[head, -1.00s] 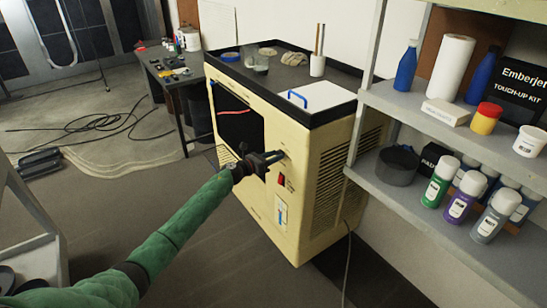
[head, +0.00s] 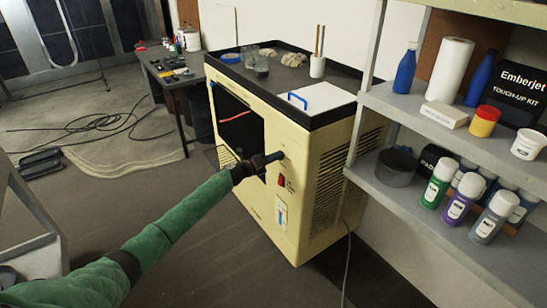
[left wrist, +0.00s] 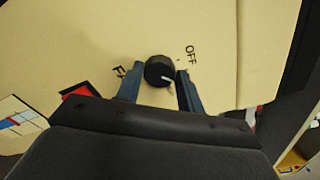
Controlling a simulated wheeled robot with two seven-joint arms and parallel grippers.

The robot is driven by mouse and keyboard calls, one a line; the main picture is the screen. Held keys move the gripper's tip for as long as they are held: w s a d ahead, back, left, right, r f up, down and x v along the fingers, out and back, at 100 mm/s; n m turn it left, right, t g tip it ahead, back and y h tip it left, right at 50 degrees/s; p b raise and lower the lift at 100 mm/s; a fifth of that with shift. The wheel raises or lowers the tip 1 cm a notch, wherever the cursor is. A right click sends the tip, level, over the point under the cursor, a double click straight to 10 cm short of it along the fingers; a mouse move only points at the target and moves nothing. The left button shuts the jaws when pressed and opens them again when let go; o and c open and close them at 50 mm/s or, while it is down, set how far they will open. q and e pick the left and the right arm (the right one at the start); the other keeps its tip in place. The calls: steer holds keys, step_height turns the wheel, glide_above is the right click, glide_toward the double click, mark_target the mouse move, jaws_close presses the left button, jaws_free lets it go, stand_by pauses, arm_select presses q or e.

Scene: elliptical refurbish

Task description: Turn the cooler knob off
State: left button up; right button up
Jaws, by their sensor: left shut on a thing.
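The cooler (head: 300,230) is a cream box with a black top tray and a dark front opening. Its round black knob (left wrist: 160,72) shows in the left wrist view, with a short white mark pointing right and slightly down. An "OFF" label (left wrist: 191,56) is printed above and to its right; a partly hidden label starting "FA" (left wrist: 118,72) is on its left. My left gripper (left wrist: 160,88) is shut on the knob, one blue-grey finger on each side. In the head view my left gripper (head: 268,160) reaches the front panel and hides the knob. My right gripper is not in view.
A red switch (head: 281,181) sits below the knob on the panel. A grey shelf (head: 440,215) with spray cans and bottles stands close on the right. A dark workbench (head: 170,75) is behind on the left. A cable hangs beside the cooler.

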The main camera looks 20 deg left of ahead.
arm_select(q)
steer(key=n+p, duration=0.2)
steer(key=n, duration=0.7)
steer(key=shift+a+f+p, duration=0.1)
steer(key=shift+f+p, duration=0.05)
steer(key=shift+p, duration=0.25)
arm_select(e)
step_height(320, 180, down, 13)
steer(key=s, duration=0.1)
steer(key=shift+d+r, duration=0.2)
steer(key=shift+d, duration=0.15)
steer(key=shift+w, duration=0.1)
arm_select(q)
steer(key=o, duration=1)
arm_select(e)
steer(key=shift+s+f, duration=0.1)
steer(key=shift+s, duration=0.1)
